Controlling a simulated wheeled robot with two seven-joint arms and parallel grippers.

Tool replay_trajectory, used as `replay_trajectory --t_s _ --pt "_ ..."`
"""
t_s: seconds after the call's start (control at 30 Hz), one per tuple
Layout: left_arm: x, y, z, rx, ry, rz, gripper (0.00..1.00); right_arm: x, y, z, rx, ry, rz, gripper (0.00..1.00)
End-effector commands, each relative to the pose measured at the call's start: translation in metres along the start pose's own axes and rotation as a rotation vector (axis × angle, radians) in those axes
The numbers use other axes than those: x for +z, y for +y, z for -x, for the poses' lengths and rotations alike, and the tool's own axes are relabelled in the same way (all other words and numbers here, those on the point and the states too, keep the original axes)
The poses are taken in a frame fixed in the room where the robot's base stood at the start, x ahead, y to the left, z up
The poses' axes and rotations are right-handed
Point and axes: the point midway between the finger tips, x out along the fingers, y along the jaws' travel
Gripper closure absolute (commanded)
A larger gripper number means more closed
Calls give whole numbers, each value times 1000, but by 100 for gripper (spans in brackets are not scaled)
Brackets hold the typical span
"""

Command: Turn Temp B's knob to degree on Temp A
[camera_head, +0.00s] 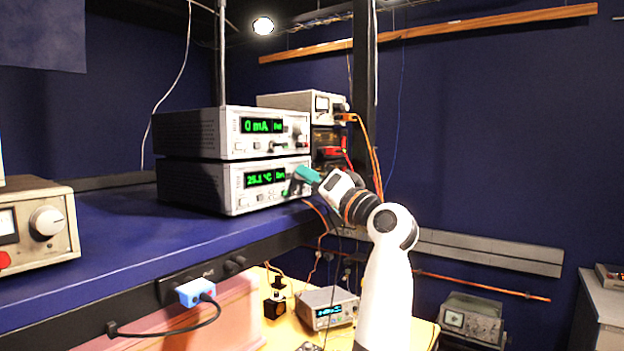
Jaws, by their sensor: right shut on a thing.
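The lower of two stacked silver instruments (243,201) stands on the blue shelf with a green display (266,177) that reads about 25.1 °C. The upper instrument (243,146) reads 0 mA. I cannot read a Temp A or Temp B label on either. My right gripper (303,177), with teal fingers, reaches in from the right to the right end of the lower instrument's front. It is shut on a knob there, which the fingers mostly hide. My left gripper is not in view.
A white box with a gauge (322,103) stands behind the stack, near a dark post. A meter with a large knob (47,221) is at the left shelf edge. A small instrument with a blue display (330,311) sits on the yellow surface below. The blue shelf (130,235) is clear before the stack.

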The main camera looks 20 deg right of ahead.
Motion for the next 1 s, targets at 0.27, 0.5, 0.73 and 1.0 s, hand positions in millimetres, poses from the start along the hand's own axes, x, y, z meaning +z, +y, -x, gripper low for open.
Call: replay_trajectory --t_s 0.27,0.5,0.73,1.0 --pt "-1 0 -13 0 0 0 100 -2 -4 1 17 2 49 100" --pt "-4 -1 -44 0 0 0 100 -3 -7 3 70 4 192 100" --pt "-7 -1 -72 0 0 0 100 -1 -8 2 147 8 387 100" --pt "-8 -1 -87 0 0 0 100 2 -7 1 240 14 620 100"
